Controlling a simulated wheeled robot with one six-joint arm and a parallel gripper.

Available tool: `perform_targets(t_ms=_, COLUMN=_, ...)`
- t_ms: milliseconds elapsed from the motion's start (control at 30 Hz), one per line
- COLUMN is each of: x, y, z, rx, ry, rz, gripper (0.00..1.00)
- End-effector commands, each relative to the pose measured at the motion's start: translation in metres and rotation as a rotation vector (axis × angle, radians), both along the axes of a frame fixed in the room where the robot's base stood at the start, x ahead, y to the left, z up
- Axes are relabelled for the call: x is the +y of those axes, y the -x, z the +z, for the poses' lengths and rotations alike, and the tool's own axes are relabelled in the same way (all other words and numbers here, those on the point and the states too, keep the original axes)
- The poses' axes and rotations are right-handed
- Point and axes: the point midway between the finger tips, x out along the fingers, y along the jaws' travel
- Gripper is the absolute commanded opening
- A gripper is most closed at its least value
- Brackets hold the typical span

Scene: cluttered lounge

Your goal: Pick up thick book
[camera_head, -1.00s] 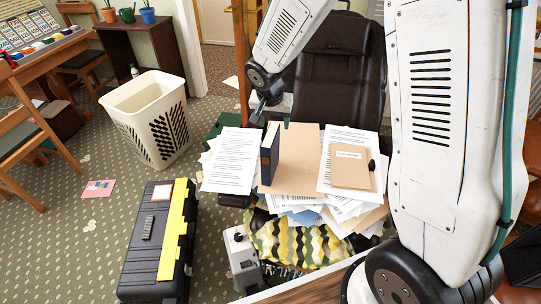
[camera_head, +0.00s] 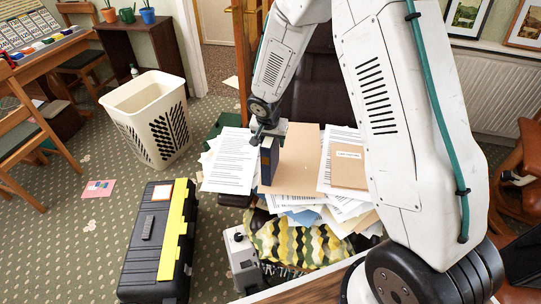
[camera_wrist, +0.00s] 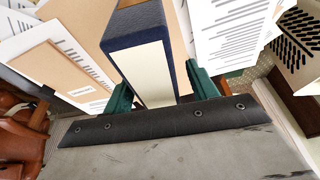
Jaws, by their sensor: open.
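The thick book (camera_head: 266,164) is dark blue and stands upright on a pile of papers on the chair. In the wrist view its dark blue cover edge and pale page block (camera_wrist: 146,72) show close up. My gripper (camera_head: 267,138) is right above the book in the head view. In the wrist view the green fingers of my gripper (camera_wrist: 160,92) are apart, one on each side of the book. I cannot tell whether either finger touches it.
Loose papers (camera_head: 226,160) and tan folders (camera_head: 297,165) lie around the book. A thinner tan booklet (camera_head: 349,168) lies to the right. A white laundry basket (camera_head: 148,118) and a black and yellow toolbox (camera_head: 160,245) stand on the floor to the left.

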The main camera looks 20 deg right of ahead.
Motion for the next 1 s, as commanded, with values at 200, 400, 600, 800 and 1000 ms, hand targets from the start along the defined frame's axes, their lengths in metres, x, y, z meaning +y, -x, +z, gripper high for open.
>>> perform_targets(t_ms=200, x=0.0001, y=0.0, z=0.0004, rx=0.0, ry=0.0, rz=0.0, gripper=0.58)
perform_targets(t_ms=400, x=0.0002, y=0.0001, z=-0.0015, rx=0.0, ry=0.0, rz=0.0, gripper=0.58)
perform_targets(t_ms=600, x=0.0002, y=-0.0001, z=-0.0039, rx=-0.001, ry=0.001, rz=0.0, gripper=0.58)
perform_targets(t_ms=800, x=0.0001, y=-0.0001, z=-0.0042, rx=-0.001, ry=0.0, rz=0.0, gripper=0.58)
perform_targets(t_ms=1000, x=0.0002, y=-0.0001, z=-0.0042, rx=-0.001, ry=0.001, rz=0.0, gripper=0.22)
